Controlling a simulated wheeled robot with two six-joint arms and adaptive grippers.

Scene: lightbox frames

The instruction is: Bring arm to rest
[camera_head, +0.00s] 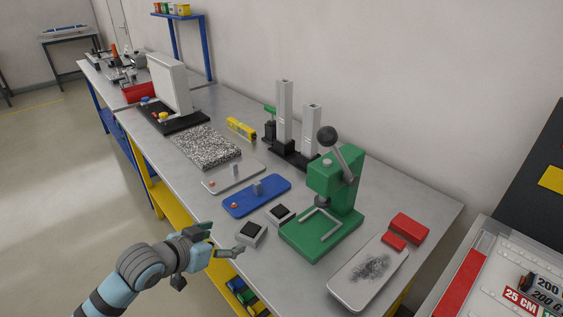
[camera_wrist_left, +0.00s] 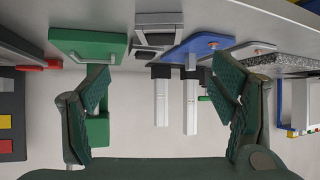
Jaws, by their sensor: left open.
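In the left wrist view my left gripper (camera_wrist_left: 163,100) also shows open, with bench items beyond the fingers. My left arm (camera_head: 145,268) comes in from the lower left. My right gripper is in neither view.
A green press (camera_head: 333,180) stands right of the gripper. A blue plate (camera_head: 257,195) and a speckled slab (camera_head: 207,146) lie farther along the bench. A white tray (camera_head: 368,273) and red blocks (camera_head: 409,227) are at right. Open floor (camera_head: 60,190) lies left.

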